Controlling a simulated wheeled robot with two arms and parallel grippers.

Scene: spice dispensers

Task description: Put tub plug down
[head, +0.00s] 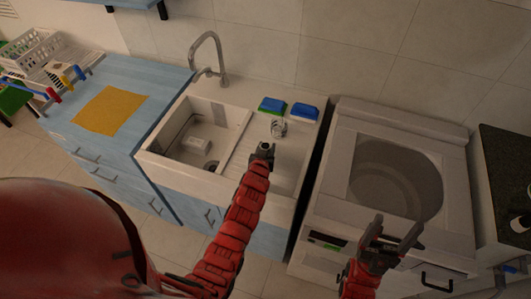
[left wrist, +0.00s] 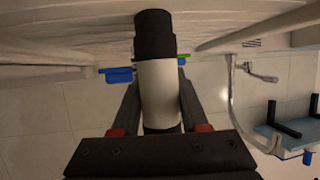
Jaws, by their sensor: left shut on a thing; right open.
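My left gripper (head: 263,150) is above the front of the sink's drainboard in the head view. In the left wrist view its fingers are shut on a white cylinder with black ends, likely the tub plug (left wrist: 158,85). In the head view the held thing is tiny and mostly hidden by the gripper, and I cannot tell whether it touches the counter.
The white sink (head: 160,163) has a basin at left with a pale item inside and a tall faucet (head: 207,50) behind. Blue-and-green sponges (head: 302,112) and a small shiny object (head: 278,128) sit on the drainboard. A blue counter (head: 160,80) with a yellow cloth (head: 110,110) is left.

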